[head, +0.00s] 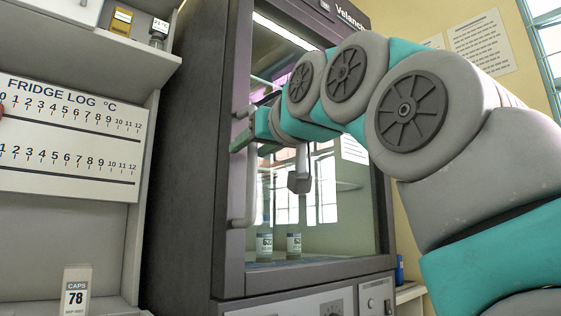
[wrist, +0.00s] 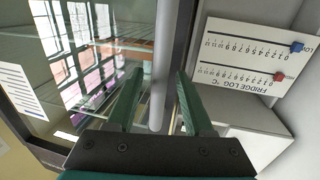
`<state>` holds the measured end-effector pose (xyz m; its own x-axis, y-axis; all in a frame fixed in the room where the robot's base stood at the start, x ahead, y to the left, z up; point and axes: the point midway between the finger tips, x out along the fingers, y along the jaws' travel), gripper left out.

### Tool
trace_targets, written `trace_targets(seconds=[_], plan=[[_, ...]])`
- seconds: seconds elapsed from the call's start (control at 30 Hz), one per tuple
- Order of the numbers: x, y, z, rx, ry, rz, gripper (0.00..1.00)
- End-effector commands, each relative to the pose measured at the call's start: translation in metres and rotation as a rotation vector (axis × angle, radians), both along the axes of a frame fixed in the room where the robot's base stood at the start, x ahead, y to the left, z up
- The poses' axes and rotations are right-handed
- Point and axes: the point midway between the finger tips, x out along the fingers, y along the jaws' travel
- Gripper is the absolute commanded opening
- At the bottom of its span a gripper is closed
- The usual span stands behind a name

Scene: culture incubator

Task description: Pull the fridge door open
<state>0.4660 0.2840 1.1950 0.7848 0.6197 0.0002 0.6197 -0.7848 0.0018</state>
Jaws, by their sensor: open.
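The fridge (head: 190,170) is a dark grey cabinet with a glass door (head: 345,215), which looks closed in the head view. Its handle (head: 238,195) is an upright light grey bar on the door's left side. My gripper (head: 243,140) is at the handle's upper part, and my wrist hides some of the glass. In the wrist view, my gripper (wrist: 160,74) is open, with one green finger on each side of the handle (wrist: 167,40). Gaps show between the bar and both fingers. I cannot tell how deep the bar sits between them.
Two labelled bottles (head: 264,247) (head: 293,245) stand inside behind the glass. Left of the fridge is a shelf unit (head: 140,150) with a fridge log board (head: 70,125) and a caps box (head: 76,290). A blue object (head: 400,268) stands to the right.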

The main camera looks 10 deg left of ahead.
Motion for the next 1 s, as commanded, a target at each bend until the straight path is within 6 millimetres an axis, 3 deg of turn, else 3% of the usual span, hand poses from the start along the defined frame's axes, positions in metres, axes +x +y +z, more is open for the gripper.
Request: trace_targets(seconds=[0.27, 0.73, 1.0], plan=[[0.0011, 0.0005, 0.0003, 0.001, -0.001, 0.0, 0.52], [0.0011, 0.0006, -0.0001, 0.0, 0.0, 0.0, 0.01], [0.0012, 0.0008, -0.0002, -0.001, 0.001, 0.0, 0.0]])
